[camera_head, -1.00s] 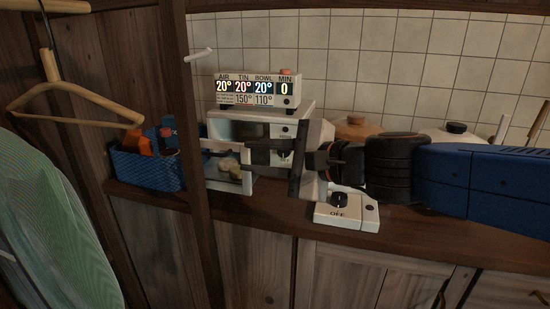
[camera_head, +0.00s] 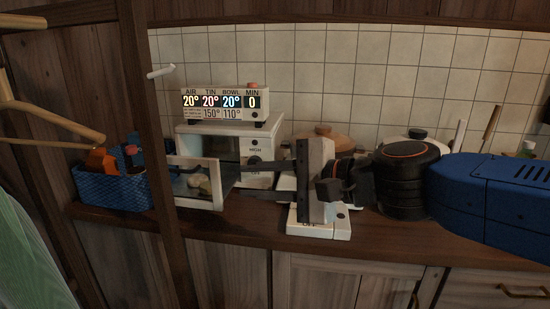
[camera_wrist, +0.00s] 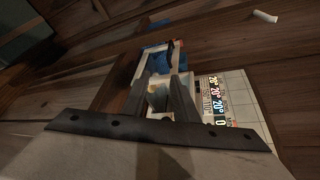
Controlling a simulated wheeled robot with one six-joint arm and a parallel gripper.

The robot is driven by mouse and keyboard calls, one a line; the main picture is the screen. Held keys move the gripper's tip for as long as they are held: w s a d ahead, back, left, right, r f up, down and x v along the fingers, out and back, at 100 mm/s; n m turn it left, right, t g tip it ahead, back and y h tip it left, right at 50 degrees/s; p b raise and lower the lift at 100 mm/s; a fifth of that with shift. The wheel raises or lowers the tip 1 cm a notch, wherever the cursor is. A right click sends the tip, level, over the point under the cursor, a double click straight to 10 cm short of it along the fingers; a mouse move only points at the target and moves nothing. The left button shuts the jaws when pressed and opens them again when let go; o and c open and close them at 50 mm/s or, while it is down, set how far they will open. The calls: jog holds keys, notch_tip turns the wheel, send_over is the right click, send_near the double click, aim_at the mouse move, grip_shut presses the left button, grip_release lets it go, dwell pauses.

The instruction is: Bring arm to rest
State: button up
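My gripper (camera_head: 238,179) reaches leftward in front of the small white oven (camera_head: 215,131) on the wooden counter. Its two dark fingers are apart, and I see nothing held between them. In the wrist view the fingers (camera_wrist: 160,60) also stand apart, with the white oven partly hidden behind them. The oven's white-framed glass door (camera_head: 217,190) stands open, close to the fingertips; whether they touch it I cannot tell. Some pale pieces (camera_head: 200,184) show behind the glass.
A display box (camera_head: 222,104) stands on the oven. A blue basket (camera_head: 110,190) with orange and dark items is at left, behind a wooden post (camera_head: 158,160). A white switch box (camera_head: 330,231) lies below my gripper. Lidded pots (camera_head: 325,142) stand behind my arm. A hanger (camera_head: 50,122) hangs far left.

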jog(key=s+d+f+n+h, duration=0.2)
jog(key=d+f, duration=0.6)
jog(key=d, duration=0.4)
jog(key=s+d+f+n+g+h, duration=0.1)
jog(key=s+d+f+n+h, duration=0.2)
jog(key=d+f+h, duration=0.4)
jog(key=s+d+f+n+h, duration=0.3)
jog(key=d+f, duration=0.5)
jog(key=d, duration=1)
jog(key=shift+s+f+n+h, duration=0.25)
jog(key=shift+f+n+h, duration=0.15)
jog(key=shift+n+h, duration=0.5)
